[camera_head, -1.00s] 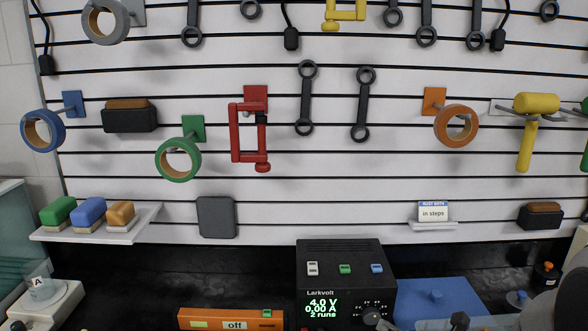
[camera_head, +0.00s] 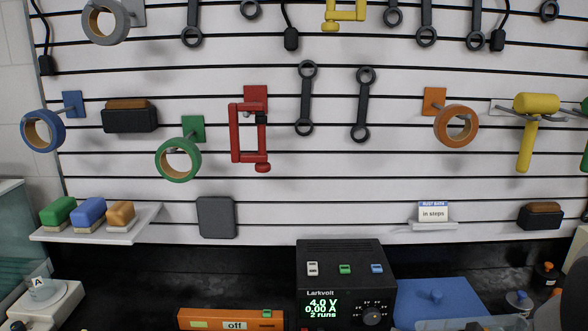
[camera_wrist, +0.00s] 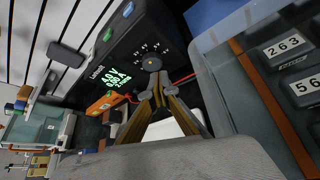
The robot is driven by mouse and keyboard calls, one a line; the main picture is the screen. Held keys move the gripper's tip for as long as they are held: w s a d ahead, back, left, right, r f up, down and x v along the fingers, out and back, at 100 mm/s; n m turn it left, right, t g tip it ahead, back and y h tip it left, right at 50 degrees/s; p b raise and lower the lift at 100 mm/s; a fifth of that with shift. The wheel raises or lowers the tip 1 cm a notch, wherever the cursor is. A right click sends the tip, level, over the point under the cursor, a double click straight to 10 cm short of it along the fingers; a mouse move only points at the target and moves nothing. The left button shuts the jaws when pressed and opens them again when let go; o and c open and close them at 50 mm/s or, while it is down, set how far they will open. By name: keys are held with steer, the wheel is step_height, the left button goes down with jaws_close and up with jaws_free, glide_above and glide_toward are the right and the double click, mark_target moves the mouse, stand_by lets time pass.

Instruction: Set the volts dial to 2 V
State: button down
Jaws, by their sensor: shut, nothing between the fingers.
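The black Larkvolt power supply (camera_head: 344,262) stands at the bottom centre of the head view. Its green display (camera_head: 322,307) reads 4.0 V, 0.00 A and 2 runs. The round volts dial (camera_head: 372,316) is right of the display, with marks around it too small to read. In the wrist view the dial (camera_wrist: 152,64) is just beyond my gripper (camera_wrist: 157,82). My fingers are shut and empty, their tips close to the dial; I cannot tell whether they touch it.
An orange box labelled "off" (camera_head: 231,319) lies left of the supply. A blue block (camera_head: 440,299) is to its right. A small "in steps" sign (camera_head: 433,213) stands on a ledge above. Tools and tape rolls hang on the slatted wall.

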steer(key=shift+w, duration=0.15)
steer(key=shift+w, duration=3.25)
steer(key=shift+a+f, duration=0.2)
steer(key=shift+a, duration=0.1)
steer(key=shift+a+r, duration=0.55)
steer(key=shift+a, duration=0.15)
steer(key=shift+a+r, duration=0.1)
steer(key=shift+a, duration=0.35)
steer(key=shift+d+r, duration=0.1)
steer(key=shift+r, duration=0.35)
steer(key=shift+s, duration=3)
